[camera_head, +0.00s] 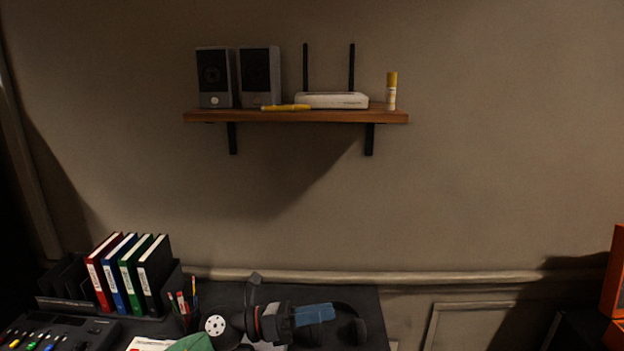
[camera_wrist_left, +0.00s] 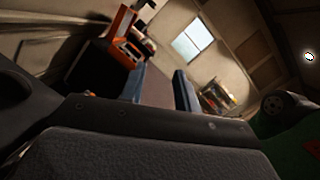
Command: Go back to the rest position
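My left gripper (camera_head: 316,313) is low in the middle of the head view, over the dark desk (camera_head: 365,300). One blue finger shows clearly there, pointing right. In the left wrist view the two blue-grey fingers of my left gripper (camera_wrist_left: 160,88) stand apart with nothing between them, so it is open and empty. My right gripper is in neither view.
A wooden shelf (camera_head: 300,116) holds two speakers, a white router (camera_head: 332,100), a yellow marker and a glue stick (camera_head: 391,92). Binders (camera_head: 130,272), a pen holder and a mixer (camera_head: 65,333) are at left. An orange object (camera_head: 614,285) is at far right.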

